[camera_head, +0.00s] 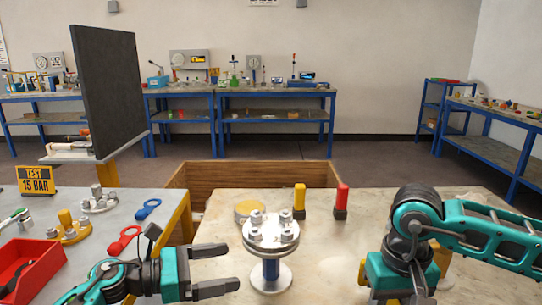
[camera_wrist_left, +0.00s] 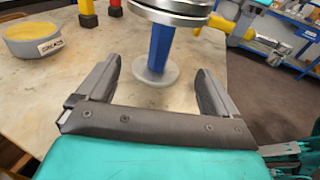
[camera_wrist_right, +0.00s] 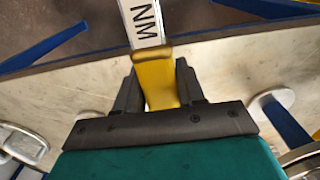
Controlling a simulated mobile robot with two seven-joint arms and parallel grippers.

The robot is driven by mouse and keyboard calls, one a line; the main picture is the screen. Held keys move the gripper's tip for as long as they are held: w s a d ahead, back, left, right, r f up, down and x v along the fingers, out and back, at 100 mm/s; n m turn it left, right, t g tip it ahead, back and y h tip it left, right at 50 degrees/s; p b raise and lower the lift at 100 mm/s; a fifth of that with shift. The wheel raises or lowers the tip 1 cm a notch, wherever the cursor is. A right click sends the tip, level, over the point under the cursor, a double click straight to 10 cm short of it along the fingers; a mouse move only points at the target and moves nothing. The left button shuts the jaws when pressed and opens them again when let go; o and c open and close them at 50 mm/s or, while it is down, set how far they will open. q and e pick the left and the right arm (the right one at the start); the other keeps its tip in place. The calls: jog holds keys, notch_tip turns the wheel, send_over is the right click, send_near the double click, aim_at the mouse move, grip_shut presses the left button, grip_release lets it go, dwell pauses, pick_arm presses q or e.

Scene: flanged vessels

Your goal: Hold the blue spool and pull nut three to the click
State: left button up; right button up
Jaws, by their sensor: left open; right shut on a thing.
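The blue spool (camera_head: 271,268) stands upright on a round base, with a round metal flange (camera_head: 270,238) on top carrying several nuts (camera_head: 257,217). No nut numbers are readable. My left gripper (camera_head: 235,269) is open and empty, left of the spool. In the left wrist view the spool (camera_wrist_left: 160,46) stands just beyond the open fingertips, between their lines. My right gripper (camera_wrist_right: 160,88) is shut on the yellow handle (camera_wrist_right: 157,75) of a tool whose white part (camera_wrist_right: 144,22) reads "NM". In the head view my right arm hides most of the tool.
Behind the spool are a yellow-topped round tin (camera_head: 247,211), a yellow marker (camera_head: 299,201) and a red marker (camera_head: 341,201).

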aim_at(263, 260)
pick_arm(q)
jog(key=shift+w+d, duration=0.1)
jog(key=shift+d, duration=0.35)
pick_arm(e)
jog(key=shift+r, duration=0.15)
pick_arm(q)
jog(key=x, duration=0.6)
jog(key=shift+d+f, duration=0.15)
jog(key=shift+d, duration=0.15)
pick_arm(e)
jog(key=shift+s+f, duration=0.1)
jog(key=shift+f, duration=0.2)
pick_arm(q)
jog(key=shift+b+x, duration=0.55)
jog(key=shift+x, duration=0.5)
pick_arm(e)
jog(key=shift+f, duration=0.35)
pick_arm(q)
jog(key=shift+c, duration=0.4)
jog(key=c, duration=1.4)
